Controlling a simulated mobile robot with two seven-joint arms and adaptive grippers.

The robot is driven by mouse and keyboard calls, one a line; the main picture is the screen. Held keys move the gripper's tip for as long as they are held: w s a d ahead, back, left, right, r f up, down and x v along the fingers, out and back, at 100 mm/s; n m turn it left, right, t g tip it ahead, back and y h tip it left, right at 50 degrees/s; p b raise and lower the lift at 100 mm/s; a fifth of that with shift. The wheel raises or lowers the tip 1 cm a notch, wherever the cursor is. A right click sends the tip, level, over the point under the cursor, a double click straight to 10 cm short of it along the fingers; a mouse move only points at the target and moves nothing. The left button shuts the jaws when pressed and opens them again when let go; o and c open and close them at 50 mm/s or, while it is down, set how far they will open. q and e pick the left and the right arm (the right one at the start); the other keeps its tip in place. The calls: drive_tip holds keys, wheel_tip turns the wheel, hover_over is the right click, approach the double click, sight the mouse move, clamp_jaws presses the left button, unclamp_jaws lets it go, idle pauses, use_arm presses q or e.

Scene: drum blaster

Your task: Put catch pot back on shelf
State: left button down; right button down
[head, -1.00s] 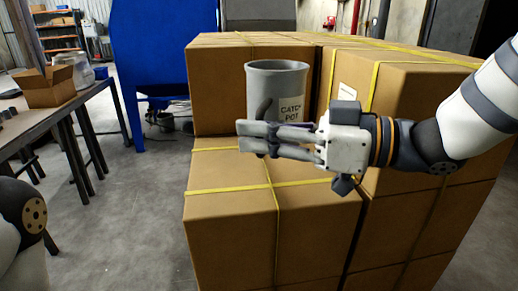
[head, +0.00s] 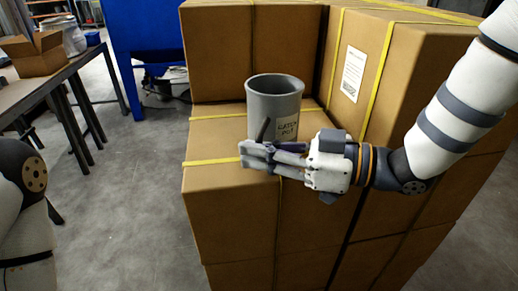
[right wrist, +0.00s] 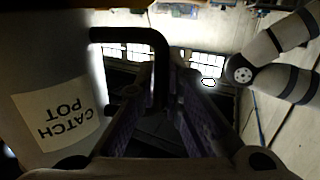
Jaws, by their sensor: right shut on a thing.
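The catch pot (head: 275,100) is a grey open cylinder with a white label and a side handle. It is upright, over the top of the front cardboard box (head: 215,150); I cannot tell whether its base touches the box. My right gripper (head: 248,155) is shut on the pot's handle, in front of the pot. In the right wrist view the pot (right wrist: 45,85) fills the left side, its label upside down, with the dark handle between the fingers (right wrist: 155,100). My left gripper is out of view; only part of my left arm shows at the left edge. No shelf near the pot is visible.
Taller stacked boxes (head: 255,50) stand behind and to the right (head: 400,85). A dark table (head: 45,85) with an open carton (head: 35,55) is at the left. A blue machine (head: 145,30) stands behind. Grey floor (head: 125,190) lies clear between the table and boxes.

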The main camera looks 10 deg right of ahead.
drive_tip(key=c, duration=1.7)
unclamp_jaws()
